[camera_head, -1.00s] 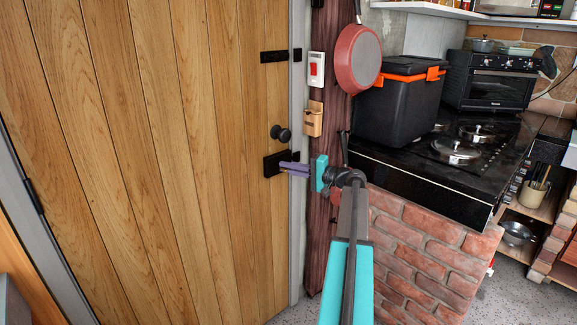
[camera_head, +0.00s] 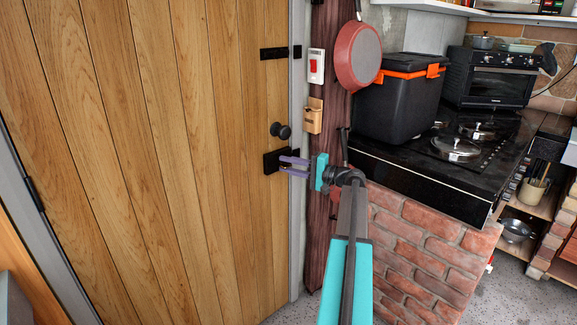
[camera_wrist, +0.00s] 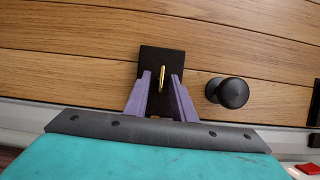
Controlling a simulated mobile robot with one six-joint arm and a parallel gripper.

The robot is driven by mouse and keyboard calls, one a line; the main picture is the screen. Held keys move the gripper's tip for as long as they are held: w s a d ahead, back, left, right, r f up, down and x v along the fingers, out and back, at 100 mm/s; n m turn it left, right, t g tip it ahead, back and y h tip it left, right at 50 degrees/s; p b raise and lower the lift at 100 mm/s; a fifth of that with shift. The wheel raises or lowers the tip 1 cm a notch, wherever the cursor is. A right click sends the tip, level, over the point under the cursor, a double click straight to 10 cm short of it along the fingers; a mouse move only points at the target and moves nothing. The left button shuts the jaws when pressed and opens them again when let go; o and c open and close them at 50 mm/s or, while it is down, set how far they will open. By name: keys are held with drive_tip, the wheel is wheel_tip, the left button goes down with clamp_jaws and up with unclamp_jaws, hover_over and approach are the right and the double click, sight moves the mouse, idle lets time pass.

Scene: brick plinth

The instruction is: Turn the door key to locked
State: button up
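The wooden door (camera_head: 150,150) fills the left of the head view and is closed against its frame. A black lock plate (camera_head: 268,163) sits on its right edge, and it shows in the wrist view (camera_wrist: 160,56) too. A thin gold key (camera_wrist: 162,78) stands out from the plate, seen nearly edge-on; I cannot make it out in the head view. My gripper (camera_wrist: 160,76), with purple fingers, is open in front of the plate. The key shows between its fingertips, with a gap on each side. My gripper also shows in the head view (camera_head: 282,164).
A round black knob (camera_head: 280,131) is just above the lock plate, close to my gripper. A light switch (camera_head: 316,66) and a small wooden holder (camera_head: 313,115) are on the post to the right. A brick plinth (camera_head: 430,235) with a black cooktop stands at right.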

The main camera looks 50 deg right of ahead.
drive_tip(key=shift+s, duration=0.1)
drive_tip(key=v, duration=1.3)
drive_tip(key=shift+s+d, duration=0.2)
drive_tip(key=shift+s, duration=0.1)
